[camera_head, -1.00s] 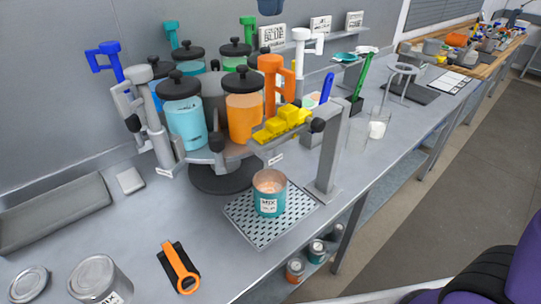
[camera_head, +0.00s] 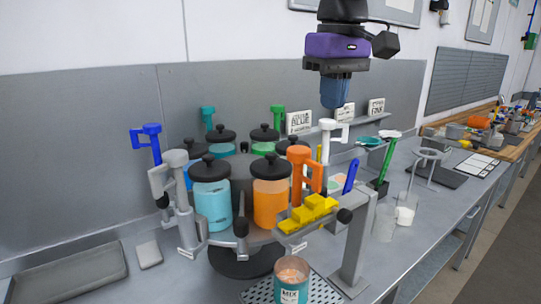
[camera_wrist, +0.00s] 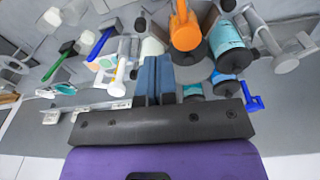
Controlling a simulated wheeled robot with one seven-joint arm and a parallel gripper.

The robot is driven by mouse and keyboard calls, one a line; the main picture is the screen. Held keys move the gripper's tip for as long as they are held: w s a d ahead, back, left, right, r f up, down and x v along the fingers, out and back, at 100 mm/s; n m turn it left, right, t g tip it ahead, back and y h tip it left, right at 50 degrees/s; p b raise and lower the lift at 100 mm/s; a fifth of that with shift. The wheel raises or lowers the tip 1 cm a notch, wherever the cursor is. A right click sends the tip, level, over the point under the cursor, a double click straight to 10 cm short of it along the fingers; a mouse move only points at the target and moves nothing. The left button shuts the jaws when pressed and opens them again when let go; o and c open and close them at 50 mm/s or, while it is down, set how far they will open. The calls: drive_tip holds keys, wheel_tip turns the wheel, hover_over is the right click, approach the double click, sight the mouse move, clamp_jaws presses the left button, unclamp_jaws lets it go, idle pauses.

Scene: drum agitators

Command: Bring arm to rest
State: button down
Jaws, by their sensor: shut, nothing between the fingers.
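My gripper (camera_head: 334,94) hangs in the air, fingers pointing down, high above the back right of the bench in the head view. Its blue fingers are together with nothing between them; they also show in the wrist view (camera_wrist: 158,78). Below and left of it stands the drum agitator carousel with a light blue jar (camera_head: 211,196), an orange jar (camera_head: 271,192) and coloured handles. My gripper touches none of these. Most of my arm is out of view.
A tin marked MIX (camera_head: 291,283) stands on a perforated plate below the yellow piece (camera_head: 308,212). A grey post (camera_head: 357,242) rises beside it. A shelf with label cards (camera_head: 299,122) runs along the back. A grey tray (camera_head: 68,276) lies at the left.

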drive_tip(key=s+d+f+m+t, duration=0.2)
drive_tip(key=s+d+f, duration=0.3)
drive_tip(key=s+d, duration=0.3)
drive_tip(key=s+d+f+m+t, duration=0.2)
drive_tip(key=s+d+f, duration=0.3)
drive_tip(key=s+d, duration=0.3)
drive_tip(key=d+m, duration=0.1)
drive_tip(key=d, duration=0.2)
drive_tip(key=shift+s+d+f+m+t, duration=0.3)
drive_tip(key=shift+d+f+m, duration=0.05)
drive_tip(key=shift+m, duration=0.05)
